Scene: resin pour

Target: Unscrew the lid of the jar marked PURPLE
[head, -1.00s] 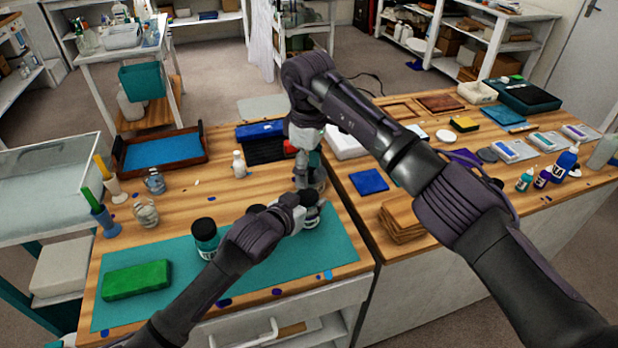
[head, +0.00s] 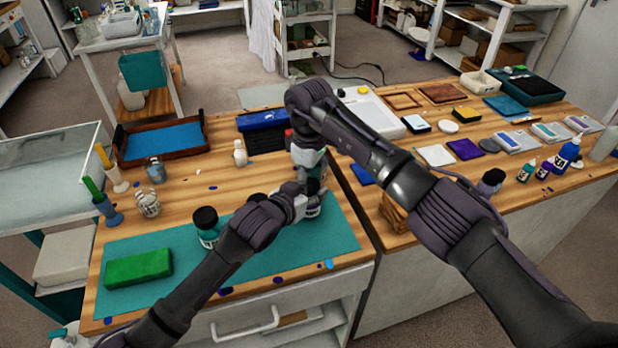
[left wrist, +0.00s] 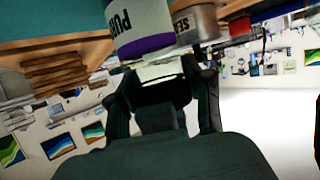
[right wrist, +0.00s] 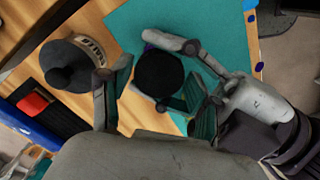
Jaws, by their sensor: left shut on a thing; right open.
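The jar marked PURPLE (left wrist: 140,28) has a white label with a purple band. It stands on the teal mat (head: 270,262), and my left gripper (head: 300,206) is shut on its side. The black lid (right wrist: 159,72) lies between the spread fingers of my right gripper (right wrist: 160,95), seen from above. The right gripper is open; I cannot tell whether a finger touches the lid. In the head view, the right gripper (head: 303,180) is just above the jar, and the arms hide much of it.
Another black-lidded jar (right wrist: 75,64) stands close to the right gripper. A teal-labelled jar (head: 207,226) stands left of the left gripper. A green block (head: 138,267) lies on the mat. A small white bottle (head: 240,153) and a blue-lined tray (head: 160,142) are farther back.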

